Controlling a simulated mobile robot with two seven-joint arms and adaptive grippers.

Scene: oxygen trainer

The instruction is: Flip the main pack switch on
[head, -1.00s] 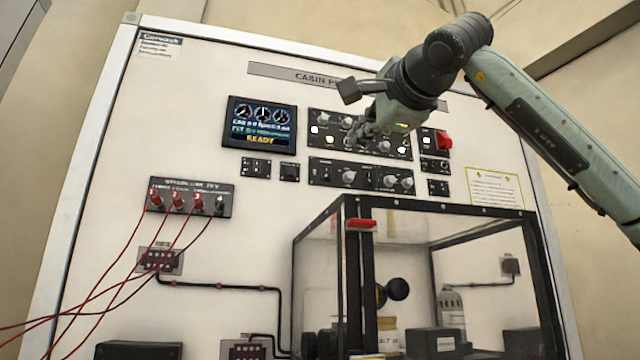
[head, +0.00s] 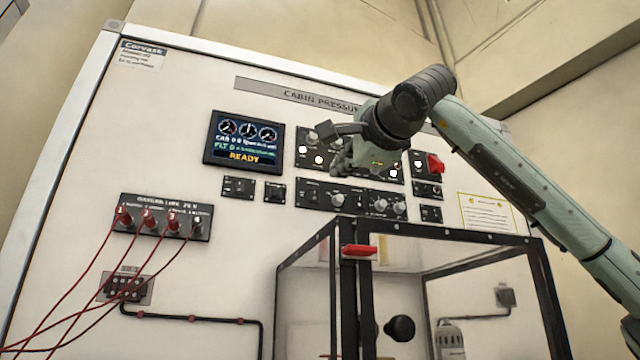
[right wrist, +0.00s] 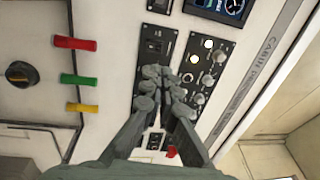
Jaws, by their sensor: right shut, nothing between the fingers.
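My right gripper (head: 341,160) is shut and empty, its fingertips over the lower left part of the upper black control panel (head: 310,136) in the head view. In the right wrist view the shut fingertips (right wrist: 158,76) overlap the gap between the upper panel (right wrist: 217,52) and the lower panel (right wrist: 151,62). The upper panel carries knobs and lit white and amber round lights. Labels are too small to read, so I cannot tell which control is the main pack switch. The gripper hides part of the upper panel, and contact cannot be told. My left gripper is not in view.
A display (head: 243,140) reads READY. A red switch cover (head: 435,164) is right of the upper panel. A clear-walled box with a red latch (head: 358,252) juts out below the panels. Red cables (head: 82,262) hang at left.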

